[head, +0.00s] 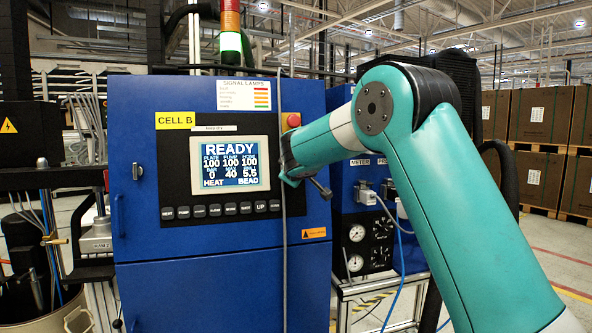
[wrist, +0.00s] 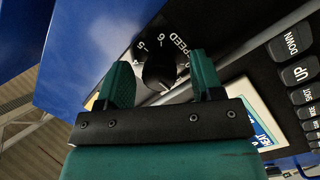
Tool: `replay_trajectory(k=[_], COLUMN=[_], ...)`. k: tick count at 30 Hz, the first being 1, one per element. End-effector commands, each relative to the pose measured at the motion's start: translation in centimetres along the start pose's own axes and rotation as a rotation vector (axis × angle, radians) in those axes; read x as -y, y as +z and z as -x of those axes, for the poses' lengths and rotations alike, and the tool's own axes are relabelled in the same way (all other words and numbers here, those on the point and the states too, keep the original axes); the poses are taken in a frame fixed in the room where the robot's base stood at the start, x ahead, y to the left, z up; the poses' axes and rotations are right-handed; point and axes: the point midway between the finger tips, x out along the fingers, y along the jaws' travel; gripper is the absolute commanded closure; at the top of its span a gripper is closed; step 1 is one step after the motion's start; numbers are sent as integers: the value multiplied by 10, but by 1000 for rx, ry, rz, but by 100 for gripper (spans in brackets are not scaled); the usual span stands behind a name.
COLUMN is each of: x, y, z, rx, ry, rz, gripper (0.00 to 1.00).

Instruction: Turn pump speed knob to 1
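The black pump speed knob (wrist: 160,72) shows in the wrist view on a dark panel, with white digits such as 5 and 6 and the word SPEED around it. Its pointer setting is not clear. My gripper (wrist: 161,80) has its two green fingers apart, one on each side of the knob, with visible gaps between them and the knob in this view. I cannot tell the depth between fingertips and panel. In the head view my gripper (head: 308,185) is at the right edge of the blue cabinet's control panel, and my arm hides the knob.
The blue cabinet (head: 215,290) carries a READY display (head: 230,164) with a row of buttons (head: 222,210) below. A red emergency stop (head: 293,120) sits just above my wrist. A grey cable hangs down the cabinet front. Gauges (head: 356,248) and hoses are to the right.

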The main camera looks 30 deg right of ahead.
Motion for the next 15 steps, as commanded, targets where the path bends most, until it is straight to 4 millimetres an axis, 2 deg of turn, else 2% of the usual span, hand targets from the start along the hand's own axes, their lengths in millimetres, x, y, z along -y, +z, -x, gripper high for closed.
replay_trajectory(k=[8, 11, 15], x=[0, 0, 1], y=[-2, -2, -1], z=[7, 22, 54], rx=[-5, -7, -8], ry=[1, 1, 1], rz=[-1, -2, -1], gripper=[39, 39, 39])
